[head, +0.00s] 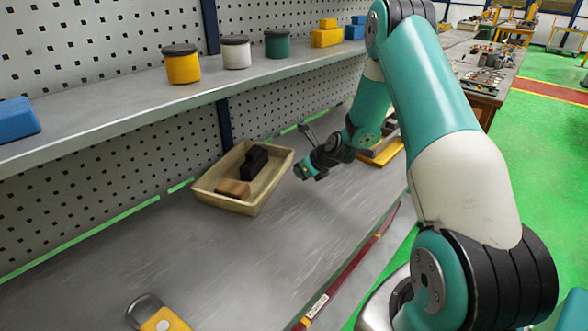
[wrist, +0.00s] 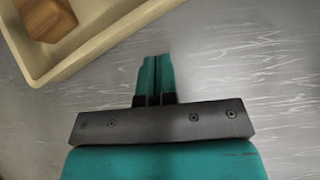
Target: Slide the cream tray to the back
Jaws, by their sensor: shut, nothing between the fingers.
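The cream tray (head: 257,201) stands on the grey bench (head: 150,258), close to the perforated back panel. It holds a black block (head: 253,163) and a brown wooden block (head: 233,188). My gripper (head: 299,173) is just to the right of the tray, low over the bench. In the wrist view the tray's rim (wrist: 108,38) crosses the upper left, with the wooden block (wrist: 47,18) inside it. My gripper's fingers (wrist: 156,76) are together and empty, a little apart from the tray's wall in that view.
A shelf (head: 120,112) runs above the bench, carrying yellow, white and green jars (head: 181,65) and blue and yellow boxes. A yellow-and-grey item (head: 158,314) lies at the front of the bench. A yellow object (head: 382,152) lies behind my wrist. The bench left of the tray is clear.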

